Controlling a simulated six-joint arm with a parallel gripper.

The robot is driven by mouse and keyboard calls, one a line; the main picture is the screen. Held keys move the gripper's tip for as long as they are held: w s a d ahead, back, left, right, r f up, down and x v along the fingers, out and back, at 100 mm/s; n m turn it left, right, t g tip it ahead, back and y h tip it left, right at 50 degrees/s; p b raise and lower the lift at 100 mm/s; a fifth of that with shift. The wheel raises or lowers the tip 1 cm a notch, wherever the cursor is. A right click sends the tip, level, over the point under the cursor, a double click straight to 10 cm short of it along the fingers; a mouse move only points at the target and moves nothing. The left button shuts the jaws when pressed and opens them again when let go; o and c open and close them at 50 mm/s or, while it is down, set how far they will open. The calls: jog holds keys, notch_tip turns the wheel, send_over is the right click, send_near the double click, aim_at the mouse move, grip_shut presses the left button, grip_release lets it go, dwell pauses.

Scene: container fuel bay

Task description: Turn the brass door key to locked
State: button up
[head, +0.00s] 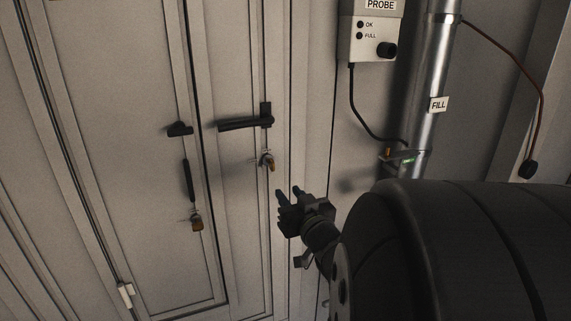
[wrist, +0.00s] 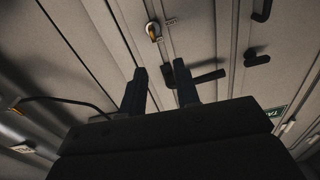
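A small brass key (head: 270,163) sits in the door's right part, just below a black lever handle (head: 245,123). The key also shows near the top of the wrist view (wrist: 153,32), beyond my fingertips, with a small unreadable label beside it. A second brass-coloured piece (head: 197,223) hangs lower on the left door panel; I cannot tell whether it is a key or a padlock. My gripper (head: 289,192) is below and right of the upper key, apart from it. In the wrist view its two fingers (wrist: 160,68) stand apart with nothing between them. The key's exact turn is too small to read.
A black catch (head: 180,129) and a dark upright bar (head: 188,181) are on the left panel. A steel fill pipe (head: 432,90) and a grey probe box (head: 372,38) with a hanging cable stand at right. The space between gripper and upper key looks clear.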

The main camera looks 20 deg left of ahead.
aim_at(274, 166)
jog(key=x, duration=1)
jog(key=w+d+x, duration=0.1)
jog(key=x, duration=0.4)
jog(key=shift+w+a+r, duration=0.1)
jog(key=shift+w+a, duration=0.15)
grip_shut()
